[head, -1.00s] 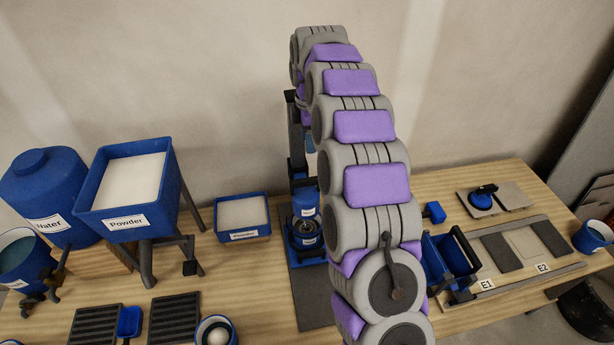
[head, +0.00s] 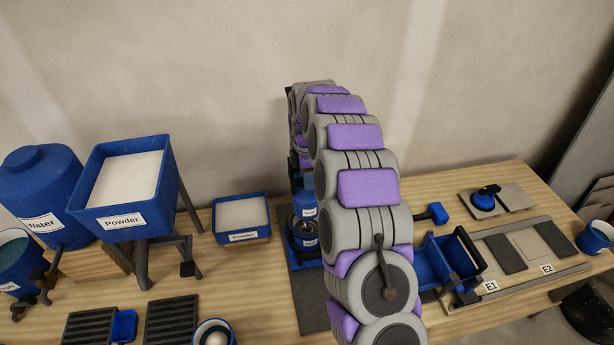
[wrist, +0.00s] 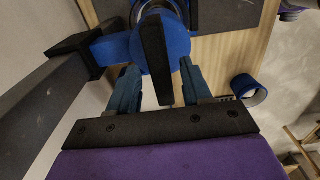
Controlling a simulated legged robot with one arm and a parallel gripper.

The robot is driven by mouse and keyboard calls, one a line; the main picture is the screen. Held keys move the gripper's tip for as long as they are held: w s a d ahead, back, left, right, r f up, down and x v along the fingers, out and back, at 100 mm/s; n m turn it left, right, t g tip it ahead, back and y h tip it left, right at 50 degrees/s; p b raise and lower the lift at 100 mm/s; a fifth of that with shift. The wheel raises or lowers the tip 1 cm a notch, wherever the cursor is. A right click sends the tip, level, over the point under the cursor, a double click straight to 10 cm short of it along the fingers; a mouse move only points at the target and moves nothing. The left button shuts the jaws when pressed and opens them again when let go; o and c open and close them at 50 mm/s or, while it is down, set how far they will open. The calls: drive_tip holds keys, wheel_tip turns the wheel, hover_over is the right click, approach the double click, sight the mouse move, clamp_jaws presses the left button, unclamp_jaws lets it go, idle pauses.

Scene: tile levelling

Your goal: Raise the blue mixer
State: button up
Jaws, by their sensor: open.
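The blue mixer (head: 309,211) stands on a dark base mat (head: 313,300) near the middle of the table in the head view. My arm hides its right side and upper part. Its dark upright is partly visible at the left of my arm. In the wrist view, the blue mixer body (wrist: 176,42) is straight ahead, with a black bar-like handle (wrist: 154,50) in front of it. My gripper (wrist: 158,68) is open, with one teal finger on each side of the handle. I cannot tell whether either finger touches it. My gripper is hidden in the head view.
A powder tray (head: 241,218) stands left of the mixer, with a powder hopper (head: 121,209) and water tank (head: 40,190) farther left. At right are a blue bucket holder (head: 440,262) and tile frame. In the wrist view, a grey beam (wrist: 50,105) runs close at left.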

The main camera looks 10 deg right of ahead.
drive_tip(key=shift+a, duration=0.25)
drive_tip(key=shift+d, duration=0.4)
drive_tip(key=c, duration=0.5)
clamp_jaws()
drive_tip(key=shift+a, duration=0.1)
